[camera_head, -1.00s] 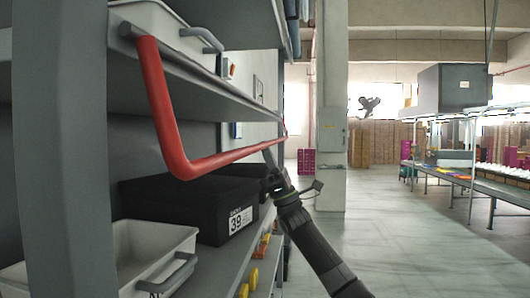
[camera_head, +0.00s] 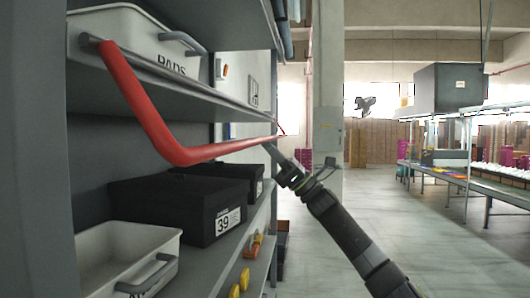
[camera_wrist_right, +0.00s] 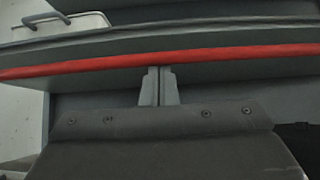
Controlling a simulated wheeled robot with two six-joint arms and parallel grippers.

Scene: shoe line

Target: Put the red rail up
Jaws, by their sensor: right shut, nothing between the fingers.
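The red rail (camera_head: 135,98) is a bent bar on the front of the shelf rack. Its near arm slopes down and outward from a grey pivot, and its long bar (camera_head: 225,149) runs away from me, below the middle shelf's edge. My right gripper (camera_head: 271,150) is at the far part of the bar. In the right wrist view its fingers (camera_wrist_right: 158,72) are closed together, with the tips at the lower edge of the red rail (camera_wrist_right: 200,55); I cannot tell whether they touch it. My left gripper is not in view.
A white bin (camera_head: 120,42) sits on the shelf above. Black boxes (camera_head: 185,205), one marked 39, and another white bin (camera_head: 125,248) sit on the lower shelf. A grey rack post (camera_head: 35,150) stands close at left. The floor (camera_head: 440,255) at right is clear.

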